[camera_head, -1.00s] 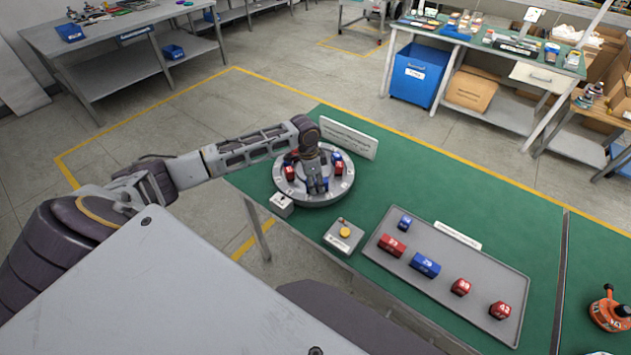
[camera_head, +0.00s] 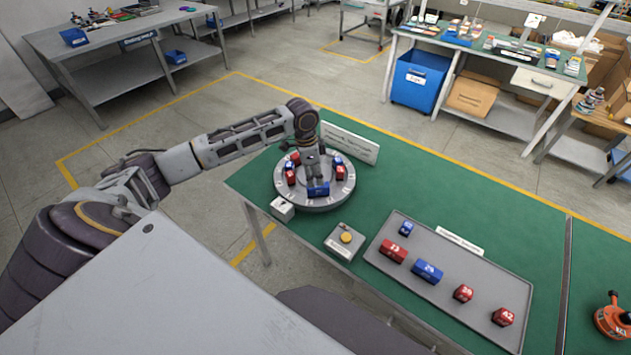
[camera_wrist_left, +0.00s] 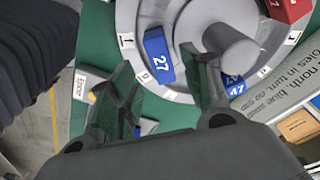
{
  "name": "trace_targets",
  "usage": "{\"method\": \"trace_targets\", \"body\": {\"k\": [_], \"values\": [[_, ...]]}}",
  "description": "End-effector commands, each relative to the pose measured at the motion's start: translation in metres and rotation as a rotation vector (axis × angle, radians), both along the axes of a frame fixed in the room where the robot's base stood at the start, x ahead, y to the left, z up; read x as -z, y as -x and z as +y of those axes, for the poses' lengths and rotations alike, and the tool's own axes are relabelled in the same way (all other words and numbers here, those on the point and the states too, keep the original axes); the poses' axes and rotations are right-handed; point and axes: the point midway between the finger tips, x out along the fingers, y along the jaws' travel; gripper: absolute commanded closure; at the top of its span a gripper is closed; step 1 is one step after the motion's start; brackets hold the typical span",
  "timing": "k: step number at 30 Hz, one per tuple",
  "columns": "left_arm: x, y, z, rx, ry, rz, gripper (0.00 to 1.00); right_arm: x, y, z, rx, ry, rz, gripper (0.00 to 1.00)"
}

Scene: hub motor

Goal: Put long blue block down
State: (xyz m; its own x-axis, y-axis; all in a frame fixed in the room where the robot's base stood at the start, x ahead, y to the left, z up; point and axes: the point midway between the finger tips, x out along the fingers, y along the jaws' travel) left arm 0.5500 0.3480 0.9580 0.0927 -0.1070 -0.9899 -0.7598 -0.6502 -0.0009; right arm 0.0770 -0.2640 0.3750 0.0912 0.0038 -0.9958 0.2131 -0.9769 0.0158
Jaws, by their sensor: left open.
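The long blue block (camera_head: 318,190), marked 27 in the left wrist view (camera_wrist_left: 158,55), lies on the front of the round grey hub's ring (camera_head: 333,200). My left gripper (camera_head: 315,175) is over the hub, just behind the block in the head view. In the left wrist view its two fingers (camera_wrist_left: 157,70) are spread and empty, and the block is apart from them, beyond the tips. A smaller blue block (camera_wrist_left: 235,85), marked 47, also lies on the ring, partly hidden by a finger. Several red and blue blocks stand around the ring. My right gripper is out of view.
A grey tray (camera_head: 392,275) to the right holds several red and blue blocks. A box with a yellow button (camera_head: 346,238) and a small white box (camera_head: 282,208) stand near the table's front edge. A sign (camera_head: 350,142) stands behind the hub.

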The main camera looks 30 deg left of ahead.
Motion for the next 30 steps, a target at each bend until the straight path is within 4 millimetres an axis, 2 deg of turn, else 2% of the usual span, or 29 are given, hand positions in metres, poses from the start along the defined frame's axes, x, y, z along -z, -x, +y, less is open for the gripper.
{"method": "trace_targets", "body": {"k": [6, 12, 30], "values": [[-0.031, 0.003, 0.004, 0.001, -0.001, -0.002, 0.52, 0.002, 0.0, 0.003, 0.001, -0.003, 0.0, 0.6], [-0.05, 0.004, 0.005, -0.001, 0.001, -0.001, 0.52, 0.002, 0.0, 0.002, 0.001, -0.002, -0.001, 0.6], [-0.055, 0.005, 0.006, 0.0, 0.0, 0.0, 0.52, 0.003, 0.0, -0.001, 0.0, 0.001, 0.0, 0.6]]}}
